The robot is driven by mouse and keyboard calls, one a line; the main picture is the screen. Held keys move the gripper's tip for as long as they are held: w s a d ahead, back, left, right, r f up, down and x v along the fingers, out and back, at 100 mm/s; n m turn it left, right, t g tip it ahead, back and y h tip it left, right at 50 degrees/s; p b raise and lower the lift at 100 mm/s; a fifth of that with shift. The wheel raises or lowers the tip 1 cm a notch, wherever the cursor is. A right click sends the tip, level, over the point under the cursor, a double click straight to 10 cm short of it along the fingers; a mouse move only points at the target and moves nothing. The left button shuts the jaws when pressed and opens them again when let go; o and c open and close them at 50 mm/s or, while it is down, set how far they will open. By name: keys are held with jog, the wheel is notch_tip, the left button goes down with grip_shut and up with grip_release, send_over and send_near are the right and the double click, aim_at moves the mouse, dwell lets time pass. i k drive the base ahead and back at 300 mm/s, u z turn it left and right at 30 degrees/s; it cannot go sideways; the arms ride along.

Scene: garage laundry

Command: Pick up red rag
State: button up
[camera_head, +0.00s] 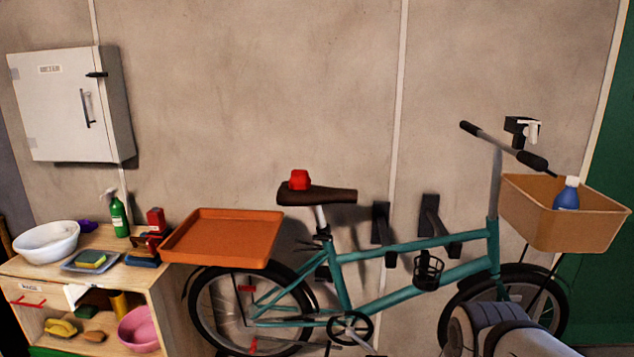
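I cannot clearly make out a red rag. A small red lump (299,180) rests on the dark bicycle saddle (335,196); I cannot tell whether it is cloth. An upright red object (156,219) stands at the right end of the wooden bench, with dark red and blue items (142,261) beside it. A part of my arm (505,335) shows at the bottom right edge, in front of the bicycle's front wheel. My gripper is not in view.
The teal bicycle (400,295) stands along the wall. An orange tray (222,214) sits over its rear wheel. A front basket (525,215) holds a blue bottle (567,195). The wooden bench (30,268) carries a white bowl (46,240) and green spray bottle (118,215).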

aim_at(300, 180)
jog(key=k, duration=0.6)
jog(key=u, duration=0.45)
jog(key=i, duration=2.05)
jog(key=z, duration=0.4)
